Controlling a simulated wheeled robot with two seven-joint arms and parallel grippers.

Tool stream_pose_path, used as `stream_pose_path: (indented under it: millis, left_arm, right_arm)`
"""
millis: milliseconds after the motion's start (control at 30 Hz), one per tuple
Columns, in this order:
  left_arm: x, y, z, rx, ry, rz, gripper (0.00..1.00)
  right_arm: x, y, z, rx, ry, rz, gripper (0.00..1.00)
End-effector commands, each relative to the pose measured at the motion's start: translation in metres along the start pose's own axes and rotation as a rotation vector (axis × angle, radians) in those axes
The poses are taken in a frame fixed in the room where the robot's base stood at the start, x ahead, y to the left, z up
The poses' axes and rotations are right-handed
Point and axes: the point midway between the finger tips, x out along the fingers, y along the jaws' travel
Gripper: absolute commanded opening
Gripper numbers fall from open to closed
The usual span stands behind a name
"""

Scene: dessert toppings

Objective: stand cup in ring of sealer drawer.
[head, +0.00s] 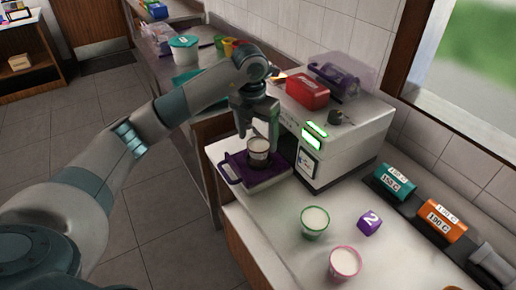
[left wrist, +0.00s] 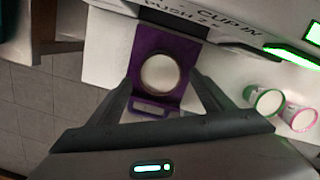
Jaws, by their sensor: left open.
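A cup with white contents (head: 258,148) stands upright on the purple plate of the sealer's pulled-out drawer (head: 238,162). From above in the left wrist view, the cup (left wrist: 160,72) is round with a dark band around it, over the purple drawer plate (left wrist: 143,39). It looks seated in the ring, though how deep is hard to tell. My left gripper (head: 259,130) is open, its fingers above and around the cup. In the wrist view the fingertips (left wrist: 162,80) are spread wide, with gaps to the cup on both sides. My right gripper is not in view.
The white sealer (head: 335,135) with green lit displays stands behind the drawer. Green-rimmed (head: 315,222) and pink-rimmed (head: 344,263) cups and a purple cube marked 2 (head: 369,223) stand on the counter. Teal (head: 394,182) and orange (head: 441,220) blocks lie at the right.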

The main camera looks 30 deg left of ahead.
Motion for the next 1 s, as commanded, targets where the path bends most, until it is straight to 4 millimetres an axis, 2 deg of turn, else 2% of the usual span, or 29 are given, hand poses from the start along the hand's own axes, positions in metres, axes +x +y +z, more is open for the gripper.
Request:
stream_pose_path:
  millis: [33, 200, 400, 600, 1000]
  left_arm:
    - [-0.008, 0.0, 0.001, 0.001, -0.006, -0.001, 0.74]
    - [-0.039, 0.0, 0.001, 0.001, -0.005, -0.001, 0.74]
    - [-0.061, 0.0, 0.001, 0.0, -0.002, 0.0, 0.74]
    - [-0.069, 0.0, 0.0, 0.0, 0.0, 0.0, 0.74]
    - [-0.069, 0.0, 0.0, 0.0, 0.0, -0.001, 0.74]
  right_arm:
    - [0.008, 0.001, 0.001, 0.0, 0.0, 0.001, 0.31]
    - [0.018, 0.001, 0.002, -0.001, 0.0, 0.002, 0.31]
    - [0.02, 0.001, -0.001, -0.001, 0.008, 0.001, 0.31]
    - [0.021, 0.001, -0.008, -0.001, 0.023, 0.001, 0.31]
    - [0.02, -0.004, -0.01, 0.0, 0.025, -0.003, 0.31]
